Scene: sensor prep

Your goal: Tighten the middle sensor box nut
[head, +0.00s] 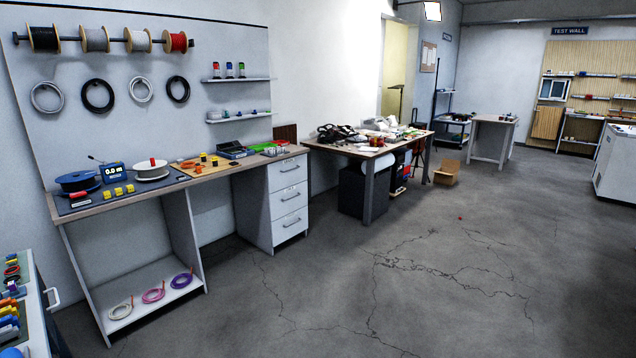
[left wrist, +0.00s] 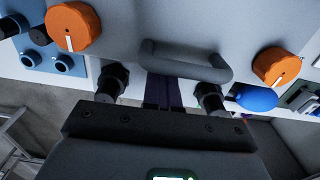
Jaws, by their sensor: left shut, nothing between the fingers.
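In the left wrist view, my left gripper (left wrist: 164,88) has its dark fingers together in the middle, shut and empty. They are in front of a light grey surface (left wrist: 195,28) that may be the sensor box, with a dark handle (left wrist: 187,70) close to the fingertips. Two black ribbed fittings that look like nuts, a left one (left wrist: 112,78) and a right one (left wrist: 209,96), stand on either side of my fingers. A middle nut is not clearly visible; the fingers and handle may hide it. Contact cannot be told. Neither gripper shows in the head view.
Orange knobs, one left (left wrist: 72,25) and one right (left wrist: 275,66), and a blue rounded part (left wrist: 256,98) flank the fingers. In the head view a workbench (head: 222,169) with spools and a cluttered table (head: 345,152) stand along the wall.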

